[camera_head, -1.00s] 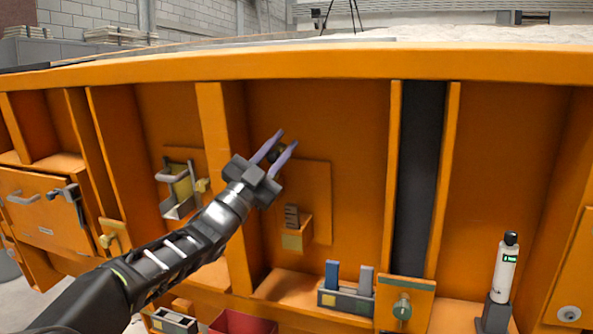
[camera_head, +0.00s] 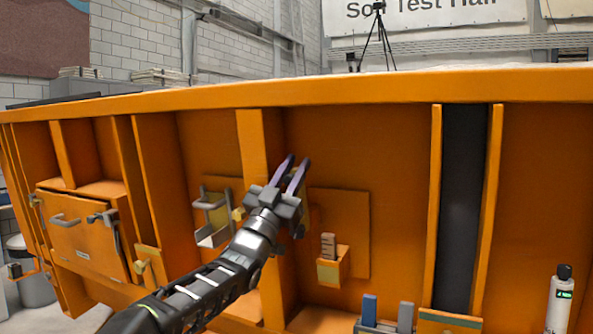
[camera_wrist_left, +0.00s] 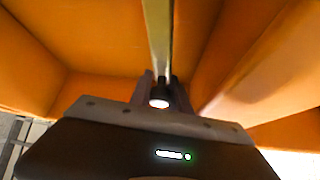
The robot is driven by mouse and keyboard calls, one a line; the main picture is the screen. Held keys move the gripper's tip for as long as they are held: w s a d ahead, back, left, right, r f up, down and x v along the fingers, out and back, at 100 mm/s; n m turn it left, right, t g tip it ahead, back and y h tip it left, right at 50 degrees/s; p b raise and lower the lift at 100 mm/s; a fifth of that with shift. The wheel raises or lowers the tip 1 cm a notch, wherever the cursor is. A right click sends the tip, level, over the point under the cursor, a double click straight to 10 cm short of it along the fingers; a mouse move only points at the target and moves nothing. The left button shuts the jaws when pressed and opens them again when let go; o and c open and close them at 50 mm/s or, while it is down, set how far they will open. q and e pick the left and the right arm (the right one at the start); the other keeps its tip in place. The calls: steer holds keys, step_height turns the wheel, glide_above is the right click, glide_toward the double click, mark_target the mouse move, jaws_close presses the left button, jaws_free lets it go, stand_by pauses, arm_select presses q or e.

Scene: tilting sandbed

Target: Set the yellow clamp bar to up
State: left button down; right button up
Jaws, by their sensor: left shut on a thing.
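My left gripper (camera_head: 291,174) is in front of the orange wall, up and left of a mounting plate (camera_head: 352,215). Its purple fingers point up in the head view. In the wrist view, the fingers (camera_wrist_left: 161,88) are closed around the lower end of a narrow yellowish bar (camera_wrist_left: 159,32), which runs up out of the picture. A dark round end with a bright face shows between the fingers. My right gripper is not in view.
An orange rib (camera_head: 253,150) stands just behind and left of the gripper. A metal bracket (camera_head: 211,218), a drawer (camera_head: 80,235) and a white cylinder (camera_head: 560,297) are nearby.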

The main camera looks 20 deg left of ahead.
arm_select(q)
steer(key=c, duration=1.3)
jaws_free()
steer(key=shift+o, duration=0.2)
steer(key=shift+r, duration=0.1)
